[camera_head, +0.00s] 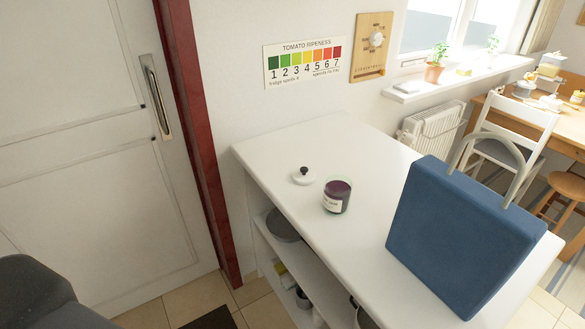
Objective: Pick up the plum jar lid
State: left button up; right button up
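A small white round lid with a dark plum-coloured knob (303,176) lies on the white counter top (300,130), knob up. Next to it, a little to the right and nearer, stands a glass jar (336,198) with dark plum contents and a pale label. The lid and the jar are apart. Neither of my grippers shows in the head view, so I cannot see their state.
A large blue bag (455,235) with pale handles stands upright on the counter's right part. Shelves below hold a dark pan (282,226) and other items. A white door (85,150) is at left. A white chair (510,130) is beyond the counter. The counter's back is clear.

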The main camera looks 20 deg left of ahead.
aim_at(302, 176)
jog(key=i+j, duration=0.1)
jog(key=j, duration=0.3)
jog(key=i+j, duration=0.15)
jog(key=j, duration=0.25)
jog(key=i+j, duration=0.1)
jog(key=j, duration=0.3)
